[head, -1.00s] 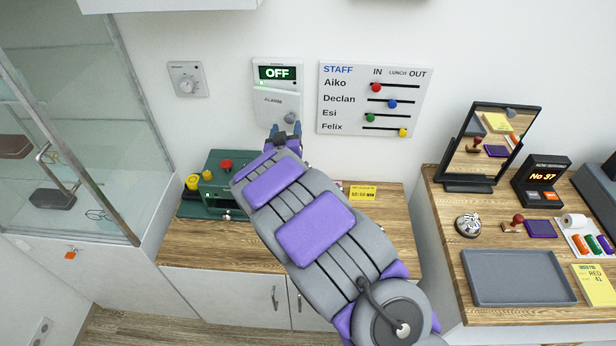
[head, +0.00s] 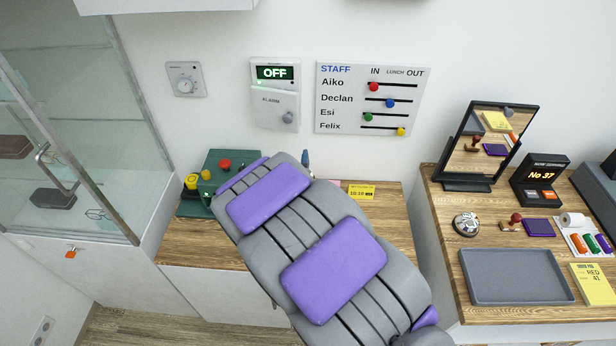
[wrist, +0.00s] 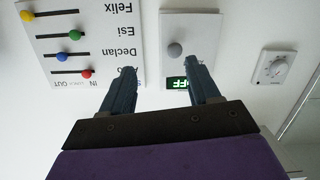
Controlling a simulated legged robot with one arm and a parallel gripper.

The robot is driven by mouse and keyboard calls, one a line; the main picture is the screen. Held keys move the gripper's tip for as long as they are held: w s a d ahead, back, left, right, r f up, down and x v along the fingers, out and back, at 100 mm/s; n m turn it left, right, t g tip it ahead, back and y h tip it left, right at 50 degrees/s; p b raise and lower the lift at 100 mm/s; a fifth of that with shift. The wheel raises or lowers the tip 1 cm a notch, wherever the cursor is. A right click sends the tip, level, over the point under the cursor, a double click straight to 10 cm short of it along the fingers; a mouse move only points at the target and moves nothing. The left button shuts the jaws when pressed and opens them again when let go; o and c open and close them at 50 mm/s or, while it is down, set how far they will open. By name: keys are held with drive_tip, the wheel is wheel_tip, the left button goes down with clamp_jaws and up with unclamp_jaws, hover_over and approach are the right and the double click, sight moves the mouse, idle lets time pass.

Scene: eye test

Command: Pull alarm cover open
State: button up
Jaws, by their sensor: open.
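The alarm box (head: 275,73) is on the wall, with a lit OFF display at its top. Its white cover (head: 265,112) below is labelled ALARM, has a round grey knob (head: 288,117) at lower right, and looks shut. In the wrist view the box is upside down, with the cover (wrist: 200,35) and knob (wrist: 174,50) beyond my fingertips. My gripper (wrist: 159,64) is open and empty, its fingers spread apart and not visibly touching the knob. In the head view my arm hides most of the gripper; one fingertip shows below the cover.
A staff board (head: 372,98) with coloured sliders is right of the alarm box, and a dial (head: 185,80) is to its left. A green machine (head: 228,165) stands on the wooden counter behind my arm. A glass cabinet is at left; a mirror (head: 490,146) and tray (head: 516,277) are at right.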

drive_tip(key=s+d+f+m+g, duration=0.1)
drive_tip(key=s+d+g, duration=0.3)
drive_tip(key=d+g, duration=0.1)
drive_tip(key=shift+s+d+f+y+b, duration=0.15)
drive_tip(key=shift+s+d+y+b, duration=0.1)
drive_tip(key=shift+s+y+b, duration=0.2)
drive_tip(key=shift+a, duration=0.15)
